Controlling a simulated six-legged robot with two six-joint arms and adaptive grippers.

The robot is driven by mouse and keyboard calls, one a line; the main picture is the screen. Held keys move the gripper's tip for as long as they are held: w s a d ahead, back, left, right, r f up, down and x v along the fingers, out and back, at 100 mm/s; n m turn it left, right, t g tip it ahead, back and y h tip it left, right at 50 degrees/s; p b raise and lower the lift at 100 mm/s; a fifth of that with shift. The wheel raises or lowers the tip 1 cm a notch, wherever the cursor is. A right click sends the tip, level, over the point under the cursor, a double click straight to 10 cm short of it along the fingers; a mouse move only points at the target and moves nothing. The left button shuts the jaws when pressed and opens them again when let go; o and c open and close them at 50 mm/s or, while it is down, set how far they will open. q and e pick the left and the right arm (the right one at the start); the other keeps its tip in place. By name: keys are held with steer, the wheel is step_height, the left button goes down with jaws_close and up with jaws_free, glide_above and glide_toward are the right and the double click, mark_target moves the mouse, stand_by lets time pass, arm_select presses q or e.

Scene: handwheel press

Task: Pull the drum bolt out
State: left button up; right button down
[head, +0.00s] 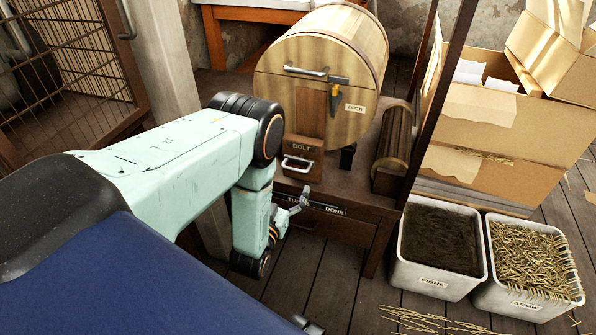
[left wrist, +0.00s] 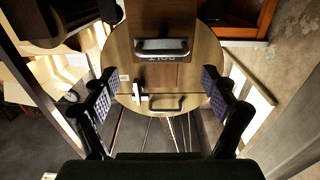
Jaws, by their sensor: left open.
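The drum bolt (head: 303,158) is a dark wooden block marked BOLT, with a pale metal handle, below the round wooden drum (head: 320,85). In the left wrist view the picture is upside down, and the bolt's handle (left wrist: 162,47) shows near the top. My left gripper (head: 298,205) is open and empty, in front of and below the bolt, apart from it. In the left wrist view its two padded fingers (left wrist: 158,88) stand wide apart, with the drum face beyond them. My right gripper is not in view.
The drum face carries another metal handle (head: 306,71), a latch (head: 336,92) and an OPEN label (head: 355,108). A dark post stands right of the drum. Fibre (head: 440,284) and straw (head: 527,305) bins and cardboard boxes (head: 490,120) are at the right; a wire cage (head: 65,70) is left.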

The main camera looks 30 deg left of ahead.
mark_target(296, 169)
arm_select(q)
steer(key=b+x, duration=0.2)
steer(key=x, duration=0.5)
steer(key=shift+w+a+f+b, duration=0.1)
steer(key=shift+w+b, duration=0.1)
steer(key=shift+b, duration=0.15)
steer(key=shift+c, duration=0.4)
steer(key=c, duration=1.3)
steer(key=p+v, duration=0.2)
steer(key=v, duration=0.2)
steer(key=shift+s+d+f, duration=0.15)
steer(key=shift+d, duration=0.05)
